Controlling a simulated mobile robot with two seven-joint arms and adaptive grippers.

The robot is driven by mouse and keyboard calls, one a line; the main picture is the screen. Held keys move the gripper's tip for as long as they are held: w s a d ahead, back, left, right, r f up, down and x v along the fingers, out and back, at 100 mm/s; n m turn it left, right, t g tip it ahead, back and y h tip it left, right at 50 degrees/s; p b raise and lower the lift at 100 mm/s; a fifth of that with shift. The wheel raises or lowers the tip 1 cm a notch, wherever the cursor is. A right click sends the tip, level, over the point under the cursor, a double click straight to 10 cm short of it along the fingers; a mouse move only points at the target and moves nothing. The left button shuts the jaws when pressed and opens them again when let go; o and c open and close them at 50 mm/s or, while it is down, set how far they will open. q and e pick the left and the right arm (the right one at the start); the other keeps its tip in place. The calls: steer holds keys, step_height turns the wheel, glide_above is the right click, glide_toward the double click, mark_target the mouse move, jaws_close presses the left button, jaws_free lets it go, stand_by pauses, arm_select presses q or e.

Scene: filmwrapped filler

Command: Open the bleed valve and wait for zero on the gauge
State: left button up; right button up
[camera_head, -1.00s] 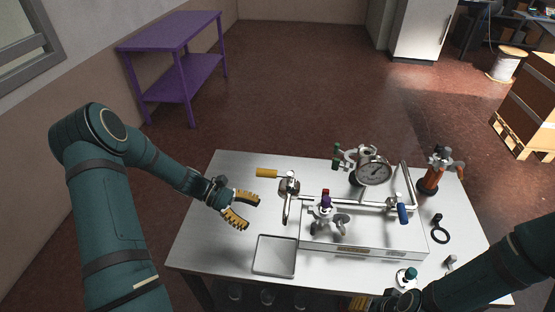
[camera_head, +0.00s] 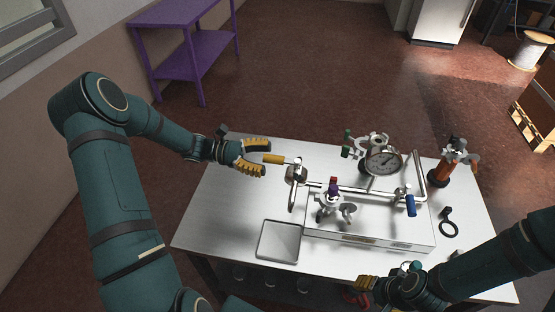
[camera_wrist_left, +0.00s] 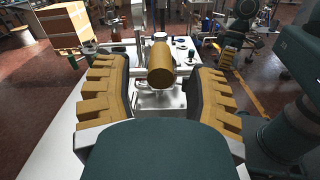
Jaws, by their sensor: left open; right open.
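The round dial gauge (camera_head: 383,162) stands on the pipe rig at the back; its reading is too small to tell. A yellow-handled valve (camera_head: 274,159) is at the rig's left end, its handle pointing left. My left gripper (camera_head: 260,157) is open at the handle's free end. In the left wrist view the yellow handle (camera_wrist_left: 160,65) lies between the open fingers, with gaps either side. A blue-handled valve (camera_head: 411,204), a purple-topped valve (camera_head: 333,187) and a green-handled valve (camera_head: 347,139) are also there. Which is the bleed valve is unclear. My right gripper (camera_head: 368,287) is open near the table's front edge, partly hidden.
A shallow metal tray (camera_head: 262,252) lies front left on the white table (camera_head: 215,205). An orange-and-black bottle-like item (camera_head: 438,172) and a black ring (camera_head: 449,229) are on the right. A purple shelf table (camera_head: 180,14) stands behind on the left.

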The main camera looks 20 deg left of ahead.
mark_target(280, 161)
arm_select(q)
steer(key=shift+x, duration=2.05)
jaws_close()
